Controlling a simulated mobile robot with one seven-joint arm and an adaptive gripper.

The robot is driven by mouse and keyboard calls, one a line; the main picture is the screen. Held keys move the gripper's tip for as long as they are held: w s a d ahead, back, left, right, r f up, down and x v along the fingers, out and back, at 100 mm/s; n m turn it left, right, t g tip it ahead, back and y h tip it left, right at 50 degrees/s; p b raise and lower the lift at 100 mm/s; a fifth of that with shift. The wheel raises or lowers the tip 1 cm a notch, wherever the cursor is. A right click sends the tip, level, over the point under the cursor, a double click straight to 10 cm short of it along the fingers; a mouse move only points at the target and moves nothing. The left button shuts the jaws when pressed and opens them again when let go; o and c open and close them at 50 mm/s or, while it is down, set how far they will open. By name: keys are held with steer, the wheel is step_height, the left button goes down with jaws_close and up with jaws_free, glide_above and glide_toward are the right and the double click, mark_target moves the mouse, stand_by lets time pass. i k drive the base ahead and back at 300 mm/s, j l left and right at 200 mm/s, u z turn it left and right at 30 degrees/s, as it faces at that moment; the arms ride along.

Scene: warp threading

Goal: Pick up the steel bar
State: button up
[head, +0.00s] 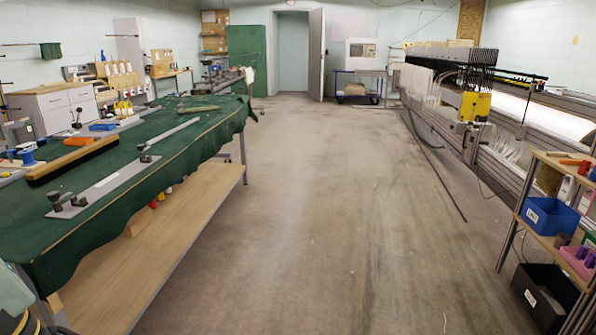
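A flat, pale steel bar (108,185) lies on the green-covered table at the left, with dark knob-like pieces on its near and far ends. A second, thinner light metal strip (174,131) lies farther back on the same cloth. Which of the two the task means, I cannot tell. My gripper is not recognisable in the head view, so its place and whether it holds anything are not shown.
The green-covered table (60,238) has a wooden lower shelf (150,255) and a brush-like wooden piece (72,160) on top. The grey floor (300,220) is open in the middle. A long loom (470,130) and a shelf rack (545,240) line the right.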

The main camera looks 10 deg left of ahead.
mark_target(170, 132)
steer(key=i, duration=1.5)
steer(key=i+u, duration=0.2)
steer(key=i, duration=0.25)
steer(key=i+l+u, duration=0.15)
steer(key=i, duration=0.3)
steer(key=i+l+u, duration=0.2)
steer(key=i, duration=0.25)
steer(key=i+u, duration=0.4)
steer(key=i+l+u, duration=0.1)
steer(key=i+u, duration=0.25)
steer(key=i+l+u, duration=0.15)
steer(key=u, duration=0.25)
steer(key=i+l+u, duration=0.3)
steer(key=i+u, duration=0.1)
steer(key=u, duration=1.55)
steer(key=z, duration=1.55)
steer(key=k+l, duration=0.05)
